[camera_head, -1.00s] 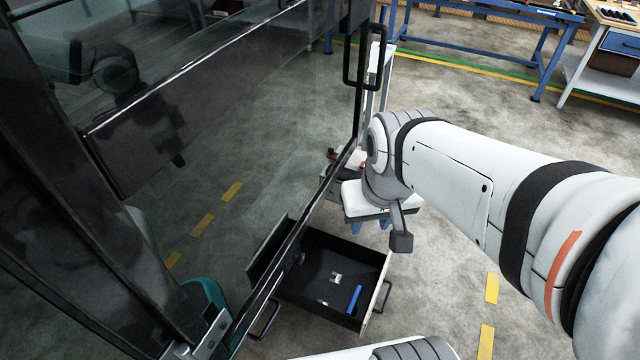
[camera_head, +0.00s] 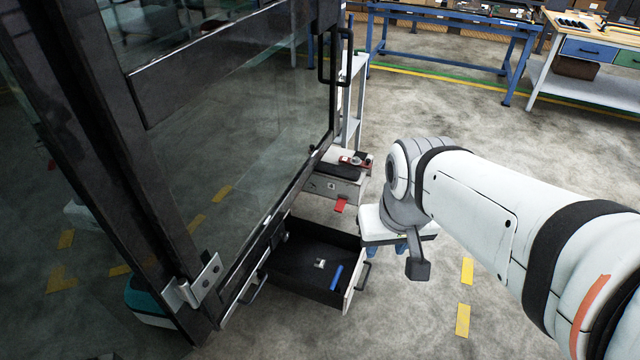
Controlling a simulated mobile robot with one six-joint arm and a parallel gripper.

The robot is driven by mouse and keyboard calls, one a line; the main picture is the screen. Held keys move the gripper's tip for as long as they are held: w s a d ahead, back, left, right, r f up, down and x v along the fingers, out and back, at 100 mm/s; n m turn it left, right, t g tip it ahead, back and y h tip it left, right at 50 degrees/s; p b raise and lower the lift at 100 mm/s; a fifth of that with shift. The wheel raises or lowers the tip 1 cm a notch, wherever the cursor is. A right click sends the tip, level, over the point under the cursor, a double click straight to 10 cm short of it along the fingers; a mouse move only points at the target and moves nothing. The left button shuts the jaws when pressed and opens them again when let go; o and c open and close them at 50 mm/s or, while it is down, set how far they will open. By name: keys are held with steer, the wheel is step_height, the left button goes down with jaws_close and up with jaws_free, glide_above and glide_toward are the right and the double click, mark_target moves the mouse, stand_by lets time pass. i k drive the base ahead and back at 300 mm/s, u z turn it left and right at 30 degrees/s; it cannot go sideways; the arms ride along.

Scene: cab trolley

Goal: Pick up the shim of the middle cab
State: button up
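A small red flat piece (camera_head: 341,204), possibly the shim, shows at the lower front of a grey drawer box (camera_head: 335,186). Which unit is the middle cab is not clear. My gripper (camera_head: 386,249) hangs from the wrist to the right of and nearer than the red piece. Its white body and two blue fingers show partly behind my wrist. The fingers stand apart with nothing visible between them. The fingertips are small in the view.
An open black drawer (camera_head: 300,282) holds a blue rod (camera_head: 336,277) and a small white piece (camera_head: 320,263). A large dark glass-panelled door (camera_head: 235,130) fills the left. Blue-legged workbenches (camera_head: 450,48) stand behind. The floor at the right is clear.

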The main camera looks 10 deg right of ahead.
mark_target(323, 262)
steer(key=z, duration=0.15)
steer(key=i, duration=1)
steer(key=z, duration=0.05)
